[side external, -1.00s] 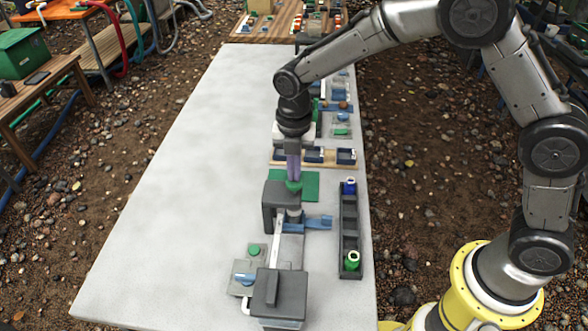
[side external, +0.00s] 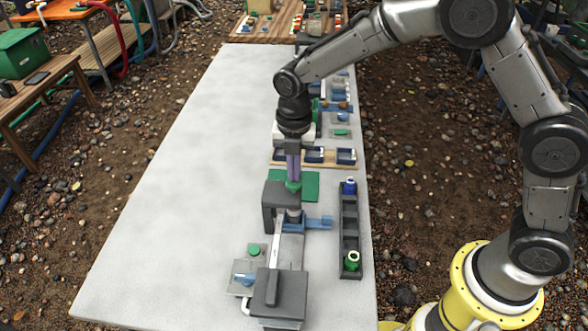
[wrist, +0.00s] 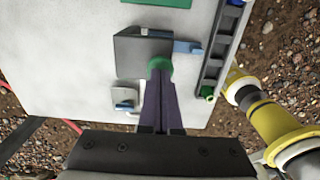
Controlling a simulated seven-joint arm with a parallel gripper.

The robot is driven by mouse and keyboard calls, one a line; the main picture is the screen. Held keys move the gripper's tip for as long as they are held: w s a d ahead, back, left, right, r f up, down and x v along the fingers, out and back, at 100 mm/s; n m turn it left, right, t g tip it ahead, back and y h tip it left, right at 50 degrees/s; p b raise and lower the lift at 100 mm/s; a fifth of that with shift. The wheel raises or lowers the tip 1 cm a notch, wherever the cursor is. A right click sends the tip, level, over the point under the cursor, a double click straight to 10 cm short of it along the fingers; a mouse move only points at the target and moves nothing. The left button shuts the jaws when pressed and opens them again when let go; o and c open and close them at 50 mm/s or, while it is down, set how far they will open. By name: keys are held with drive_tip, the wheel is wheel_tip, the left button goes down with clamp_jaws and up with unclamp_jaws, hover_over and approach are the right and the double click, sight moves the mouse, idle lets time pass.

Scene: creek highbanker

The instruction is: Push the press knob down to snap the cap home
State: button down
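I cannot tell the exact contact. The cap under the press cannot be made out.
A blue bar (side external: 317,222) juts right from the press. A dark rack (side external: 349,234) with a blue-topped and a green bottle stands at right. A grey block with a lever (side external: 280,296) is in front. The bench's left side (side external: 180,190) is clear.

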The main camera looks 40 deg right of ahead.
drive_tip(key=shift+f, duration=0.9)
idle(0.3)
drive_tip(key=shift+r, duration=1.6)
